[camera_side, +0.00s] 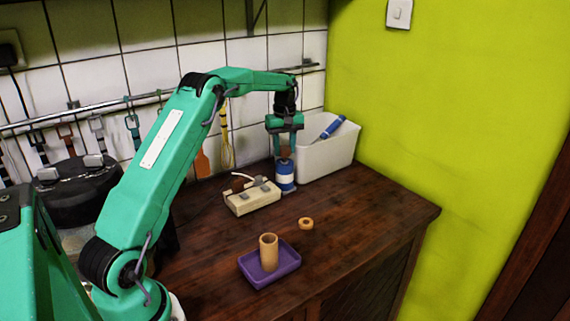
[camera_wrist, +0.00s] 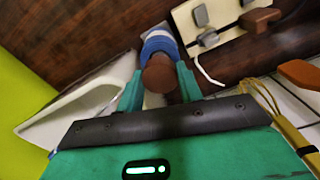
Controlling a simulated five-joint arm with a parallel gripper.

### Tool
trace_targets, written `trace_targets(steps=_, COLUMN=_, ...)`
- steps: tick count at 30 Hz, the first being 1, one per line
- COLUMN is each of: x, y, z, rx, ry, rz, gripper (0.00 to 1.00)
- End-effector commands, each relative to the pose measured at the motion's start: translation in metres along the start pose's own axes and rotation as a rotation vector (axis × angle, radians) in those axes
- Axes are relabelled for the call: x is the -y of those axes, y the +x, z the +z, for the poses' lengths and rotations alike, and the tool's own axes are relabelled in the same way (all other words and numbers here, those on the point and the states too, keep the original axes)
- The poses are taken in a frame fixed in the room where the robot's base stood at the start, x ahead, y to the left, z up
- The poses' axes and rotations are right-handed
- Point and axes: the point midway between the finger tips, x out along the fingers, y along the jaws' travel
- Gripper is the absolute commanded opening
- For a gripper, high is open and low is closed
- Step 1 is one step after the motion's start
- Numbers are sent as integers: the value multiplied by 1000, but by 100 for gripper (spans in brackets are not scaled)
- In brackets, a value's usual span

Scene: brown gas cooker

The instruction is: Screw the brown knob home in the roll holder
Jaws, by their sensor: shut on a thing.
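My gripper (camera_side: 284,150) points straight down at the back of the counter, near the wall. It is shut on the brown knob (camera_side: 284,154), which shows only partly between the fingers. In the wrist view my gripper (camera_wrist: 160,80) has a green finger on each side of the round brown knob (camera_wrist: 158,74). The roll holder, a blue and white upright cylinder (camera_side: 286,178), stands directly below the knob. It also shows just beyond the knob in the wrist view (camera_wrist: 160,43). I cannot tell how deep the knob sits in it.
A white bin (camera_side: 328,155) with a blue item stands close on the right. A cream power strip (camera_side: 251,198) with plugs lies close on the left. A purple tray (camera_side: 285,268) with a wooden cylinder (camera_side: 268,250) and a wooden ring (camera_side: 306,223) are nearer the front. The right counter is clear.

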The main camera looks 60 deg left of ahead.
Motion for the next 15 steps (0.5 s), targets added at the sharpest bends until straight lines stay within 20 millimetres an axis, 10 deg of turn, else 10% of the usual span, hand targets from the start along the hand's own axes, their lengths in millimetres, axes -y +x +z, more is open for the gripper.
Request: trace_targets(steps=15, x=0, y=8, z=0, rx=0, ry=0, rz=0, gripper=14)
